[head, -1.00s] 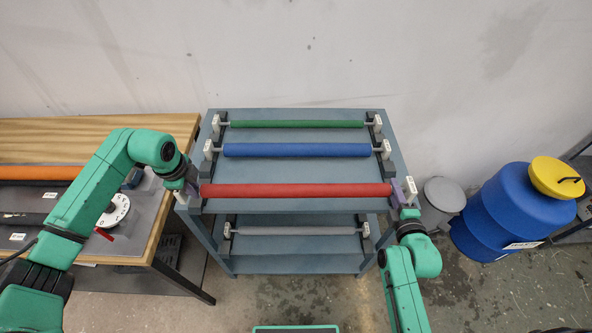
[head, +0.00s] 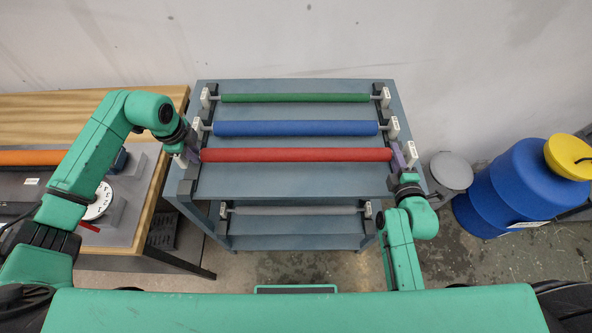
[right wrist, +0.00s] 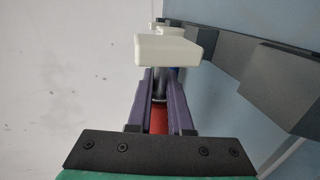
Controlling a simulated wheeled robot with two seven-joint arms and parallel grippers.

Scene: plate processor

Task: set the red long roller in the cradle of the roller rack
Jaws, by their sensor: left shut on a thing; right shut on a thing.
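The red long roller (head: 296,155) lies level across the roller rack (head: 290,182), in front of the blue roller, with a gap between them. My left gripper (head: 192,153) is shut on its left end and my right gripper (head: 399,157) on its right end. White end blocks show just beyond the jaws. In the right wrist view the purple fingers flank the shaft, with a strip of red roller (right wrist: 158,120) between them and a white end block (right wrist: 168,50) ahead. Contact with the cradle cannot be told.
The blue roller (head: 296,129) and green roller (head: 296,98) lie behind on the rack top; a grey roller (head: 294,210) is on the lower shelf. A wooden-edged bench (head: 150,222) stands left. A grey bin (head: 451,171) and blue barrel (head: 515,190) stand right.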

